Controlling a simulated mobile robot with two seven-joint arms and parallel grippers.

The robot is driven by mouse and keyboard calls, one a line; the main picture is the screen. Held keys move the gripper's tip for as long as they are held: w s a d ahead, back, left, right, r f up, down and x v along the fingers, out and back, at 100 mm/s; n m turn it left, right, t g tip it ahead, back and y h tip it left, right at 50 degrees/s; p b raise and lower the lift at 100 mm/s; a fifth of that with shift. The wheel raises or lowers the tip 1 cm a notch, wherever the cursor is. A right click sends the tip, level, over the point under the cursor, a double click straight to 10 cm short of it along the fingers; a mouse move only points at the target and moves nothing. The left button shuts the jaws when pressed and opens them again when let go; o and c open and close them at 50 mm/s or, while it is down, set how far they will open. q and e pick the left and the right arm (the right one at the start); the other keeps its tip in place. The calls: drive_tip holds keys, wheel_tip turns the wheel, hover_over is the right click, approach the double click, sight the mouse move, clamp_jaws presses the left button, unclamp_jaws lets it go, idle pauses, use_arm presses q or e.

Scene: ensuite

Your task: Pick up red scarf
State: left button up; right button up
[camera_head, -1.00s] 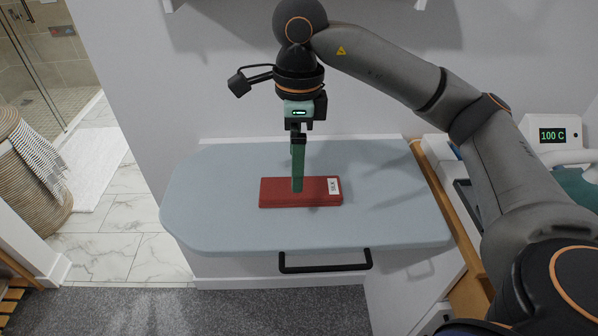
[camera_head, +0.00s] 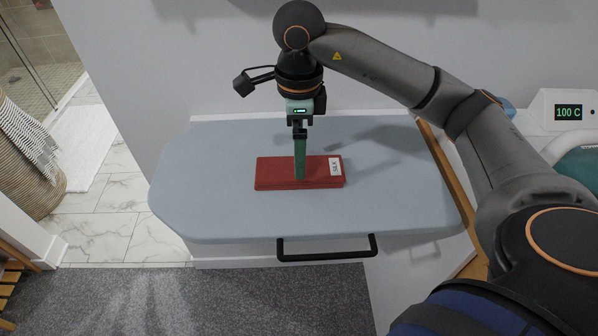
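The red scarf (camera_head: 272,174) is folded into a flat rectangle and lies on the blue-grey board (camera_head: 200,190). A white label (camera_head: 336,167) reading SILK is on its right end. My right gripper (camera_head: 300,176) points straight down over the middle of the scarf, its green finger at or touching the cloth. I see the fingers edge-on, so the gap between them is hidden, and I cannot tell whether they hold cloth. My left gripper is not in view.
A black handle (camera_head: 327,248) sticks out from the board's front edge. A white device (camera_head: 566,110) showing 100 C stands at the right. A striped basket (camera_head: 30,165) stands on the floor at the left. The board around the scarf is clear.

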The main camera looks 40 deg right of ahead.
wheel_tip(320, 180, down, 5)
drive_tip(key=shift+w+d+r, duration=0.1)
drive_tip(key=c, duration=1.2)
drive_tip(key=shift+o, duration=0.2)
drive_tip(key=shift+r, duration=0.1)
